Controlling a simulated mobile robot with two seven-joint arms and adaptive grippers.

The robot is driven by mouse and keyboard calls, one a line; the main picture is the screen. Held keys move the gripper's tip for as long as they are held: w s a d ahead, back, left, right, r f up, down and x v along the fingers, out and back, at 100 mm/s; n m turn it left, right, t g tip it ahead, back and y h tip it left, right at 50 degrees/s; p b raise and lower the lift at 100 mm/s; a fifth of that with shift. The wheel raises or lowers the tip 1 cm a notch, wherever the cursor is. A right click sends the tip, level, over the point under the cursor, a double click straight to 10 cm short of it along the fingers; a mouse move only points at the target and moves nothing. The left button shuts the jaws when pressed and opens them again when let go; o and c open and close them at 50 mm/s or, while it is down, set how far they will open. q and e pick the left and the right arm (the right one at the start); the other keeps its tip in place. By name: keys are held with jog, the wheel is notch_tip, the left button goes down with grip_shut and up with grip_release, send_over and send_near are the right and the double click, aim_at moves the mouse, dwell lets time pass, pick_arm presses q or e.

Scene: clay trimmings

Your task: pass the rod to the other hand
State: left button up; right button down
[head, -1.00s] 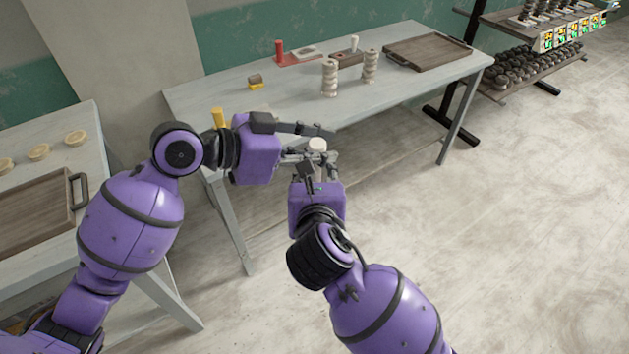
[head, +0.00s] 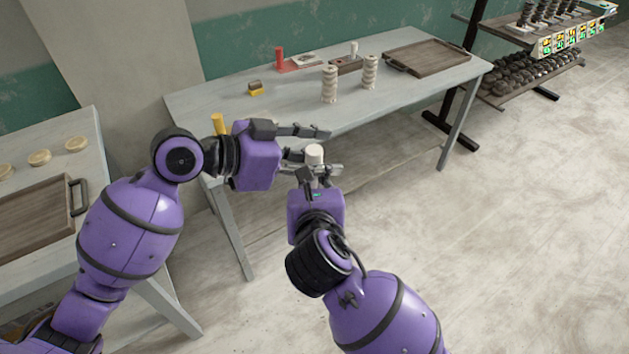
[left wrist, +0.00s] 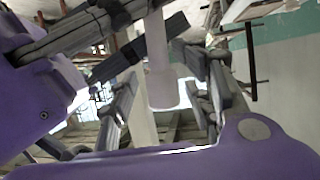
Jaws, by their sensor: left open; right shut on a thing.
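The white rod (head: 314,154) stands roughly upright in my right gripper (head: 318,172), which is shut on it below its top end. My left gripper (head: 317,144) is open, its fingers reaching in from the left at the rod's upper part. In the left wrist view the rod (left wrist: 161,70) comes down between the open left fingers (left wrist: 165,100), with gaps on both sides. The right gripper's dark fingers (left wrist: 140,45) cross the rod higher in that view. The rod's lower part is hidden in the head view.
A grey table (head: 220,108) stands behind the grippers. On it are two ribbed pale columns (head: 329,84), a red cylinder (head: 279,58), a yellow block (head: 256,90), a yellow cylinder (head: 218,123) and a wooden tray (head: 430,57). A second table (head: 95,140) is at left. Open floor lies right.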

pick_arm(q)
jog(key=shift+a, duration=0.1)
jog(key=v, duration=1.2)
jog(key=s+a+f+n+y, duration=0.1)
jog(key=s+f+n, duration=0.2)
jog(key=f, duration=0.6)
jog(key=s+a+f+n+t+y, duration=0.1)
jog(key=s+f+n+y, duration=0.2)
jog(key=f, duration=0.6)
jog(key=s+a+f+n, duration=0.15)
jog(key=s+f, duration=0.25)
jog(key=f, duration=0.5)
jog(key=s+a+f+n+y, duration=0.2)
jog(key=s+f+y, duration=0.2)
jog(key=s+f, duration=0.2)
jog(key=s+a+f+n+t+y, duration=0.1)
jog(key=s+a+f+n+y, duration=0.1)
jog(key=s+f, duration=0.4)
jog(key=shift+s+f+n+y, duration=0.35)
jog(key=shift+f+y, duration=0.55)
jog(key=shift+f, duration=1.5)
